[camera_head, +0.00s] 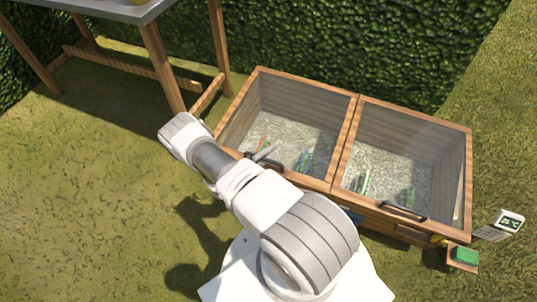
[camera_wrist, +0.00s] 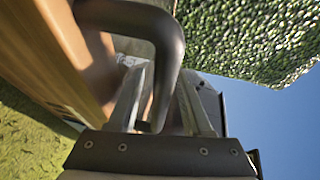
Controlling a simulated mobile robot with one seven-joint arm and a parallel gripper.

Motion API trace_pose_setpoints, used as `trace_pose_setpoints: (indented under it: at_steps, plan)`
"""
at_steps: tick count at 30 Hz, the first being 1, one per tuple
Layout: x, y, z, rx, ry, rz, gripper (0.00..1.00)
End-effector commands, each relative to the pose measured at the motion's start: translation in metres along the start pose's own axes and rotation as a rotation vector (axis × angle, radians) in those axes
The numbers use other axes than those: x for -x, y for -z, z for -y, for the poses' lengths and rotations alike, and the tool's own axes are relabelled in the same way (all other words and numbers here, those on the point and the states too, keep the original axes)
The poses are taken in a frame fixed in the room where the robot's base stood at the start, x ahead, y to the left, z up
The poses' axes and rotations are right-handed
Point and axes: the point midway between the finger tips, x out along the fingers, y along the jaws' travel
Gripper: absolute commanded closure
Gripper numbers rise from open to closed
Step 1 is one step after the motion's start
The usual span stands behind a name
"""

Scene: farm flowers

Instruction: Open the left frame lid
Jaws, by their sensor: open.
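The wooden cold frame has two glazed lids side by side. The left frame lid (camera_head: 307,81) lies shut, with a wooden border around clear glass. Its dark handle (camera_wrist: 172,50) is a curved bar on the front wooden rail, large in the wrist view. In the head view my arm partly hides this handle. My gripper (camera_head: 264,153) is at the front edge of the left lid. In the wrist view, my gripper (camera_wrist: 163,85) is open, with one finger on each side of the handle's bent end. I cannot tell whether either finger touches it.
The right lid (camera_head: 415,112) is also shut, with its own dark handle (camera_head: 403,212). Plants show under the glass. A table (camera_head: 150,14) stands at the back left, a hedge (camera_head: 350,40) behind. A small display (camera_head: 509,222) and a green block (camera_head: 466,256) are at the right.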

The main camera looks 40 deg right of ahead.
Motion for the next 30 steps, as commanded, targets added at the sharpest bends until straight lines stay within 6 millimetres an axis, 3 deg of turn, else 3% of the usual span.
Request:
trace_pose_setpoints:
  at_steps: [2, 10, 30]
  plan:
    - [0.0002, -0.0001, 0.0001, 0.000, 0.000, 0.000, 0.51]
    - [0.0004, -0.0001, 0.0000, 0.000, 0.000, 0.000, 0.99]
    - [0.0008, 0.0001, 0.0000, 0.000, 0.000, -0.001, 1.00]
